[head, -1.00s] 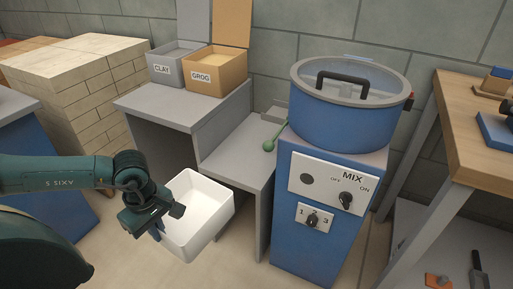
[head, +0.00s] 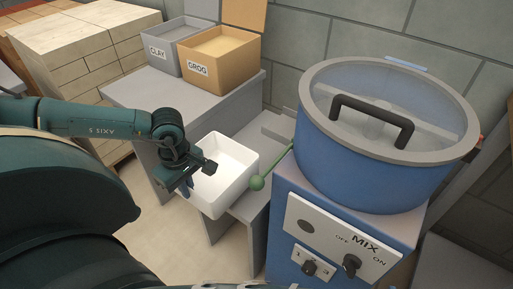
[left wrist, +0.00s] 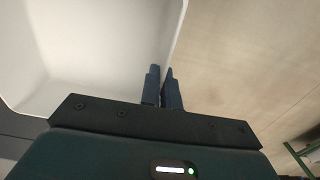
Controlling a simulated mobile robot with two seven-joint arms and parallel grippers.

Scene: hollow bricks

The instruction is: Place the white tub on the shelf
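The white tub (head: 232,158) is an open box, upright and slightly tilted in the head view, in front of the grey stepped shelf (head: 255,222). My left gripper (head: 196,182) is at the tub's near left wall. In the left wrist view its two fingers (left wrist: 164,88) sit on either side of the tub's wall (left wrist: 120,45), close together, shut on it. The tub overlaps the lower step of the shelf in the picture; I cannot tell if it touches it. The tub hides part of that step. My right gripper is not in view.
Clay (head: 176,50) and grog (head: 222,62) boxes stand on the upper step. The blue mixer (head: 370,150) stands close on the right. Stacked pale bricks (head: 80,50) are at the left.

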